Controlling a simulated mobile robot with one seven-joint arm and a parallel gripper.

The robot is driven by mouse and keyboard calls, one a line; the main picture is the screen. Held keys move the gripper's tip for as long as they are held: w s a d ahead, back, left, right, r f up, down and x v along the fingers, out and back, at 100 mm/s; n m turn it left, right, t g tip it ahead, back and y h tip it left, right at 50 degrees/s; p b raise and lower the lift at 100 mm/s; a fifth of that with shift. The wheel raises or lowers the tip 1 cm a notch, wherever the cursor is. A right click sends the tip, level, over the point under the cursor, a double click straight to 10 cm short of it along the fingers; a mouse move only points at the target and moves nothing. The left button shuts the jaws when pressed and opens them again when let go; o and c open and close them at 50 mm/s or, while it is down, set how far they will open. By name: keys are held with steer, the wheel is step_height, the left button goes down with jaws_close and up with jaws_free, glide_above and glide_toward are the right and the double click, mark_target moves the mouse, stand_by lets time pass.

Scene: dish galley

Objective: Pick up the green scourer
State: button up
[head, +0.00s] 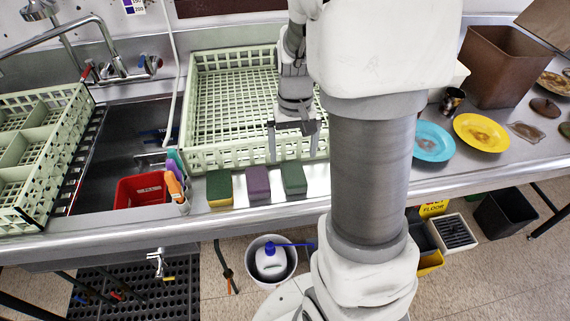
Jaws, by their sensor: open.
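A dark green scourer block (294,178) lies on the steel ledge in front of the pale green rack, at the right end of a row of three blocks. A purple block (257,183) is in the middle, and a green-topped sponge with a yellow lower part (219,189) is at the left. My gripper (293,158) is open, with its fingers pointing down and spread apart. In the picture it appears just above and behind the right green block. Nothing shows between the fingers. How high they are above the ledge is hard to tell.
The pale green rack (190,157) stands behind the blocks. Bottles (175,188) and a red container (140,190) are left, by the sink. Blue (432,142) and yellow (481,132) dirty plates lie right, beyond my arm. The counter's front edge is close to the blocks.

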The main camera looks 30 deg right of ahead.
mark_target(294, 173)
step_height(294, 173, down, 3)
steer(key=shift+r, duration=0.1)
steer(key=f+b, duration=0.1)
steer(key=f, duration=0.4)
steer(key=shift+s+f, duration=0.15)
steer(key=shift+s, duration=0.05)
steer(key=c, duration=1.3)
